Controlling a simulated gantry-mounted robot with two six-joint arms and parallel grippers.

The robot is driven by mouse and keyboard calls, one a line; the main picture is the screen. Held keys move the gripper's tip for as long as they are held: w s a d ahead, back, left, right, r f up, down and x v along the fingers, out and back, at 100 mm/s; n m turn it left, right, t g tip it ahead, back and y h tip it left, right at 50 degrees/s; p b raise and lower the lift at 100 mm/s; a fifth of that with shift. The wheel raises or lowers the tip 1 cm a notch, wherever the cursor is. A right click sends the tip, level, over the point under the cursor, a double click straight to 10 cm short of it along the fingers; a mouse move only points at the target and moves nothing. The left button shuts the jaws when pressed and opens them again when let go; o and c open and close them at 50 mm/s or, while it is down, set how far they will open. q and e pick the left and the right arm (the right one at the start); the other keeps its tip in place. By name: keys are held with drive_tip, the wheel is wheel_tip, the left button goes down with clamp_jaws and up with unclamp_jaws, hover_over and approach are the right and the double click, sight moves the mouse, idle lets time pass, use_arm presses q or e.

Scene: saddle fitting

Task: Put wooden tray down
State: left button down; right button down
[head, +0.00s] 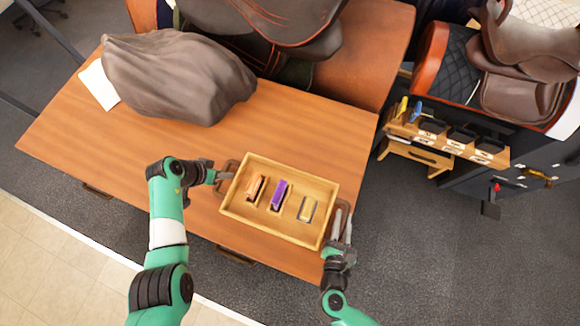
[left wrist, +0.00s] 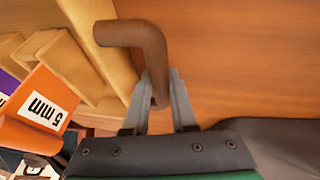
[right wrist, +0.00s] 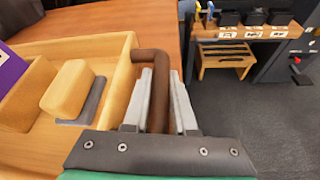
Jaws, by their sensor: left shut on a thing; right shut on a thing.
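The wooden tray (head: 278,228) is at the front right of the wooden table, with its right end near the table's right edge. It holds an orange block (head: 255,187), a purple block (head: 279,194) and a tan block (head: 307,208). My left gripper (head: 222,176) is shut on the tray's left brown handle, which also shows in the left wrist view (left wrist: 140,34). My right gripper (head: 342,232) is shut on the right brown handle, seen in the right wrist view (right wrist: 155,60). I cannot tell whether the tray's underside touches the table.
A grey-brown covered bulk (head: 175,75) and a white sheet (head: 99,85) lie at the back left of the table (head: 120,150). A saddle (head: 270,25) stands at the back. A small tool rack (head: 445,140) stands beyond the right edge. The table's left front is clear.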

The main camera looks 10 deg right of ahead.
use_arm(q)
drive_tip(key=c, duration=0.7)
unclamp_jaws()
use_arm(e)
drive_tip(key=c, duration=0.7)
unclamp_jaws()
drive_tip(key=shift+f, duration=0.1)
drive_tip(key=v, duration=1.2)
use_arm(q)
drive_tip(key=v, duration=1.1)
drive_tip(key=shift+s+a+r, duration=0.1)
drive_tip(key=shift+a+r, duration=0.1)
drive_tip(key=shift+r, duration=0.15)
